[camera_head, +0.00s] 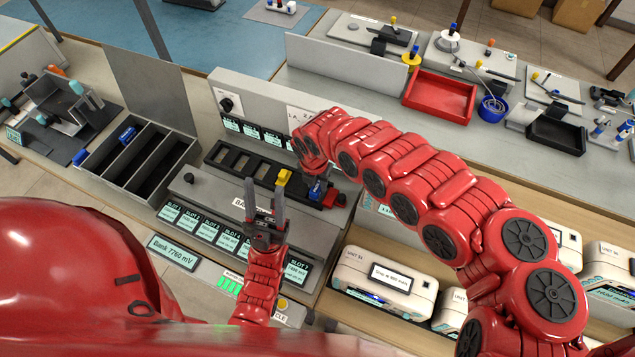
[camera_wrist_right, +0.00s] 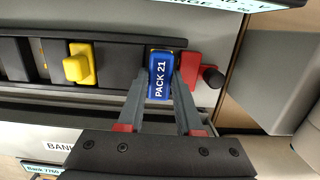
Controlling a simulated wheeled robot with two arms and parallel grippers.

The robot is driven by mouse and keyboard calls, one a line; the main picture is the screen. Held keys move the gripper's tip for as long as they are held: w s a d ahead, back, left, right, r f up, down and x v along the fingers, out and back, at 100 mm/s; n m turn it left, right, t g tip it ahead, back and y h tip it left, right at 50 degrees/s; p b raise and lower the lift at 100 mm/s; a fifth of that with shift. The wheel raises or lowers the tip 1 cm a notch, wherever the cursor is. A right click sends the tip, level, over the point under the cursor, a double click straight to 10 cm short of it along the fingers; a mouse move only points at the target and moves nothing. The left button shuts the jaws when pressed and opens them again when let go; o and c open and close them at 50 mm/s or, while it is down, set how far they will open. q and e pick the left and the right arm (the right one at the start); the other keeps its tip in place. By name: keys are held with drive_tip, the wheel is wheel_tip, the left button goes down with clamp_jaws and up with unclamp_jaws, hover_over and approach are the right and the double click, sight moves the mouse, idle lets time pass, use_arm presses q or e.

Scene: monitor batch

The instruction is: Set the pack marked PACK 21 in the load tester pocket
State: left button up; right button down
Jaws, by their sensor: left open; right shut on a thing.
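The blue pack marked PACK 21 (camera_wrist_right: 159,80) is between the fingers of my right gripper (camera_wrist_right: 160,92), which is shut on it. It is at the right end of the black slotted bank (camera_wrist_right: 118,62), beside a red block (camera_wrist_right: 192,68). I cannot tell whether it is seated in the slot or just above it. In the head view the pack (camera_head: 317,190) is partly hidden by my right gripper (camera_head: 320,185). My left gripper (camera_head: 265,190) is open and empty, in front of the bank. I cannot make out which fixture is the load tester pocket.
Small slot displays (camera_head: 205,230) line the bank's front. A dark divided bin (camera_head: 150,165) is at left, holding a blue item. A red tray (camera_head: 440,95) sits on the back bench.

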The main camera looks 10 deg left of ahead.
drive_tip(key=shift+w+f, duration=0.1)
drive_tip(key=shift+f, duration=0.1)
drive_tip(key=shift+f, duration=0.2)
drive_tip(key=c, duration=0.6)
unclamp_jaws()
drive_tip(key=shift+r, duration=0.15)
